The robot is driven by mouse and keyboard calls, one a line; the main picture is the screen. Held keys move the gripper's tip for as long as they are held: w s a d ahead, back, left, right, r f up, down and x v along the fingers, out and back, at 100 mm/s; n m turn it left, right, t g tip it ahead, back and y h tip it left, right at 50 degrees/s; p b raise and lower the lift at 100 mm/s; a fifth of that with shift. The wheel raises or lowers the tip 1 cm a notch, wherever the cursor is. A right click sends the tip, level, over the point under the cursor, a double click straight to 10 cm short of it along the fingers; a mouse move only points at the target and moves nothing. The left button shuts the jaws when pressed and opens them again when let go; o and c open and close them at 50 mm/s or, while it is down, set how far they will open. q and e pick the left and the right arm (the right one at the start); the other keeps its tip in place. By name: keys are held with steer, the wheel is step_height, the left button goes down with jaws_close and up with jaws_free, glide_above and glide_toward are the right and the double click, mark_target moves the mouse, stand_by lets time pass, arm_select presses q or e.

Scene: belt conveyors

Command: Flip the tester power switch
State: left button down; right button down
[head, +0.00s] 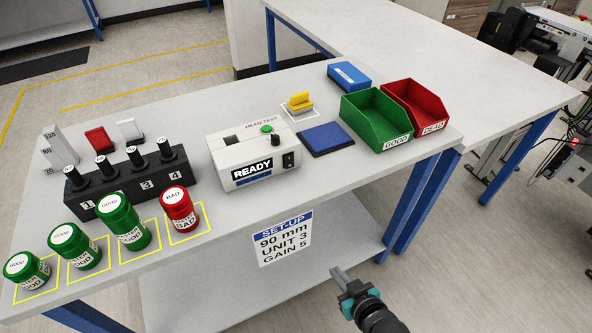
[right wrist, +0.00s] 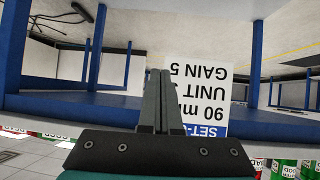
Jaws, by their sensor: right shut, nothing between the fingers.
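The tester (head: 250,154) is a white box near the middle of the table, with a "READY" display (head: 252,170) on its front. A black rocker power switch (head: 288,160) sits to the right of that display. A green button (head: 267,129) and a black knob (head: 275,140) are on its top. My right gripper (head: 340,275) is in front of the table and below its top, apart from the tester. In the right wrist view its fingers (right wrist: 159,75) are together and empty. My left gripper is not in view.
Green (head: 375,130) and red (head: 425,115) bins stand right of the tester, beside a blue pad (head: 326,138). A black holder (head: 130,180) with several probes and several jars stand at left. A set-up sign (head: 283,238) hangs below the table's front edge.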

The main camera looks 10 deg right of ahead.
mark_target(290, 165)
steer(key=w+a+r+t+y, duration=0.1)
steer(key=w+r+t, duration=0.1)
steer(key=r, duration=0.7)
steer(key=w+a+r+t+y, duration=0.1)
steer(key=w+r, duration=0.3)
steer(key=r, duration=0.6)
steer(key=shift+a+n+t+p, duration=0.3)
steer(key=shift+a+t, duration=0.15)
steer(key=shift+t, duration=0.45)
steer(key=b+x, duration=0.2)
steer(key=x, duration=1.2)
steer(key=shift+a+r+b, duration=0.1)
steer(key=shift+b, duration=0.2)
steer(key=shift+w+f+b, duration=0.1)
steer(key=shift+f+b, duration=0.15)
steer(key=shift+b, duration=0.4)
steer(key=shift+r, duration=0.2)
